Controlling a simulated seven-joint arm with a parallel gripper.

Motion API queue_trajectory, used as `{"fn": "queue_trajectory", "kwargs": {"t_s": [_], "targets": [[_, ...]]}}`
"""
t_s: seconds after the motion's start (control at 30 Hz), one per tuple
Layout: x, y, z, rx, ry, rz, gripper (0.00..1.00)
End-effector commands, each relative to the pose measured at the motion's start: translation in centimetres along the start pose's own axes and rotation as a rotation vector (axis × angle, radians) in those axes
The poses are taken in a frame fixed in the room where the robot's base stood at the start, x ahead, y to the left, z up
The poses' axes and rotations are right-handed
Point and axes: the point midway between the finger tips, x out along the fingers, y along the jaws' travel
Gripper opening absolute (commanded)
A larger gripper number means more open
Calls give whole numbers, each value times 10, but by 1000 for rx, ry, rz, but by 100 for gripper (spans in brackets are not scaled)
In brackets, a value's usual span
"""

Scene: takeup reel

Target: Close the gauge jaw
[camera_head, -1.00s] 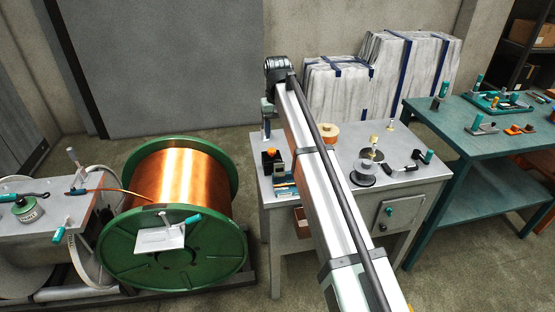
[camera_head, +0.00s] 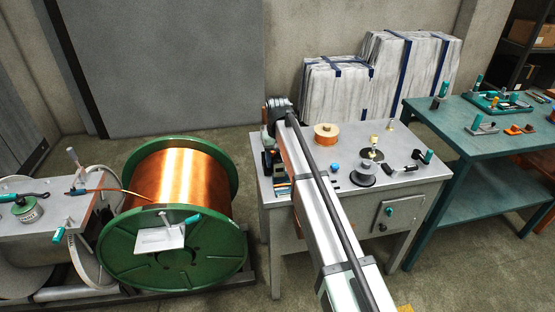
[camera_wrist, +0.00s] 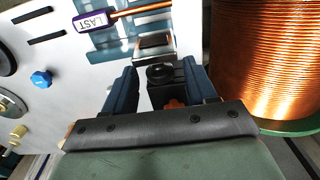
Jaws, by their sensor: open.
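A small black device (camera_wrist: 160,75) with a round dark knob and an orange part (camera_wrist: 174,104) stands on the grey cabinet top (camera_head: 350,180); I take it for the gauge. A dark block with a silver-brown face (camera_wrist: 155,46) is just beyond it. My gripper (camera_wrist: 158,66) is open, its dark blue fingers on either side of the device. I cannot tell whether they touch it. In the head view my gripper (camera_head: 270,152) is at the cabinet's left end, partly covered by my arm, and the device is mostly hidden. Whether the gauge jaw is open is unclear.
A tag reading LAST (camera_wrist: 93,22) on an orange wire lies beyond the device.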

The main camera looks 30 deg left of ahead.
Motion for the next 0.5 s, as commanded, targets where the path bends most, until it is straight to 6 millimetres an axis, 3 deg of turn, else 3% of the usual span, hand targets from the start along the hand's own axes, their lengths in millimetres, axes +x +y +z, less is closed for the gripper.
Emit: {"fn": "queue_trajectory", "kwargs": {"t_s": [0.2,0.5], "targets": [[0,0,0,0,0,0,55],[0,0,0,0,0,0,26]]}}
